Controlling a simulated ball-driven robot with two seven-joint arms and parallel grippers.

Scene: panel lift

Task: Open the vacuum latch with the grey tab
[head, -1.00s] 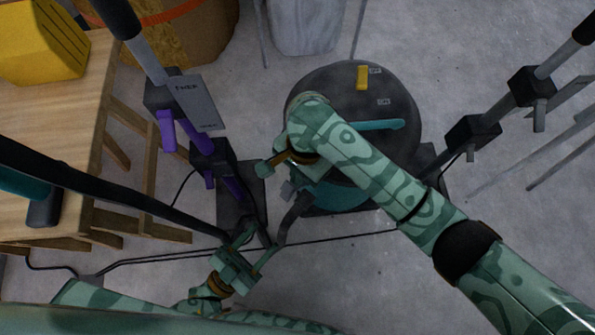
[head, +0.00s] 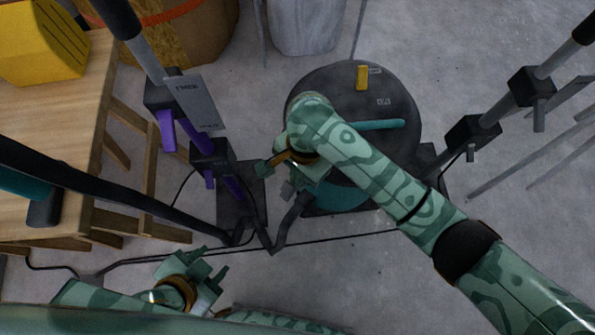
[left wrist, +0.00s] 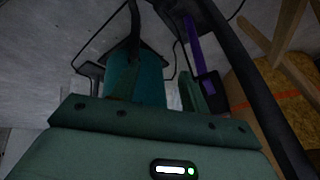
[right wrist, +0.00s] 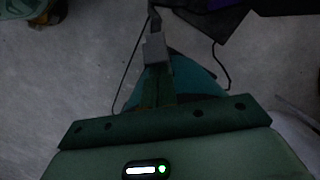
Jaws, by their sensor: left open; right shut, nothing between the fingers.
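The vacuum is a dark round drum (head: 345,95) with a teal handle (head: 375,125) and a teal lower body (head: 340,195). Its grey tab (head: 288,188) sits on the near left side; it also shows in the right wrist view (right wrist: 155,50). My right gripper (right wrist: 157,88) is shut and empty, its fingertips just short of the tab in that view; I cannot tell whether they touch. My right arm covers part of the drum in the head view. My left gripper (head: 215,262) is open and empty, low at left, apart from the vacuum and hose.
A black hose (head: 140,198) runs from the left to the vacuum's near side. Stands with purple clamps (head: 167,130) rise at left, a wooden table (head: 60,120) beyond. Another clamp stand (head: 472,135) is at right. Thin cables (head: 345,237) cross the floor.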

